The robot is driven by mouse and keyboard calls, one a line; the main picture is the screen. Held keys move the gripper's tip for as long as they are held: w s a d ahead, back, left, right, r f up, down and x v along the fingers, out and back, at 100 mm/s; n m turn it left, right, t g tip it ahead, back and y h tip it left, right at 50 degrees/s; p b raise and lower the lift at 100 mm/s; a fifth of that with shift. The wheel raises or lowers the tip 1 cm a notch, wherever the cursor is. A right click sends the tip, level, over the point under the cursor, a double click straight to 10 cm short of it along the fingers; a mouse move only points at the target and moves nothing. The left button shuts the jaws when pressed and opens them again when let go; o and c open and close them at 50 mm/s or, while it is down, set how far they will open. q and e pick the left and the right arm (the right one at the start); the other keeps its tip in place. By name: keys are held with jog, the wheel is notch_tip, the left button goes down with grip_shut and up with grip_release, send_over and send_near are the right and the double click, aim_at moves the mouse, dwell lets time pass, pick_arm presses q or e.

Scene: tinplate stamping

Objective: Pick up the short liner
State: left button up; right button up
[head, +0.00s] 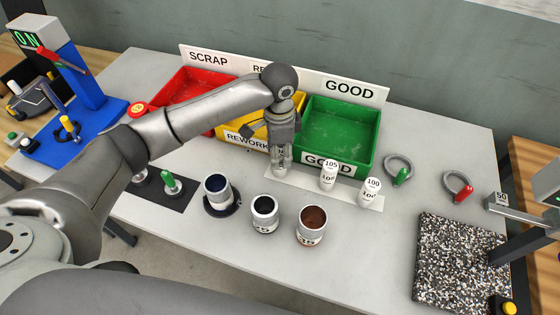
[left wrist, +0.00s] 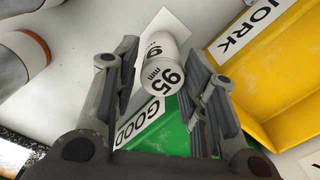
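A white cylinder marked 95 mm (left wrist: 163,70) stands on a white strip; it bears the lowest number of the three marked liners, so I take it as the short liner. My left gripper (head: 281,168) points down over it, and in the head view its fingers mostly hide it. In the left wrist view the left gripper (left wrist: 163,55) is open, with the liner between its fingers. White liners marked 105 (head: 328,176) and 100 (head: 370,191) stand to the right. My right gripper is not in view.
Red (head: 185,88), yellow (head: 258,128) and green (head: 340,125) bins stand close behind. Three metal cups, blue-lined (head: 217,190), dark (head: 265,214) and rusty (head: 311,225), stand in front. Two ring gauges (head: 397,165) and a speckled plate (head: 455,265) are at the right.

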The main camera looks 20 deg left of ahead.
aim_at(280, 173)
pick_arm(q)
notch_tip(280, 173, down, 5)
jog(key=shift+w+f+p, duration=0.1)
jog(key=shift+p, duration=0.7)
jog(key=shift+f, duration=0.3)
jog(key=c, duration=0.4)
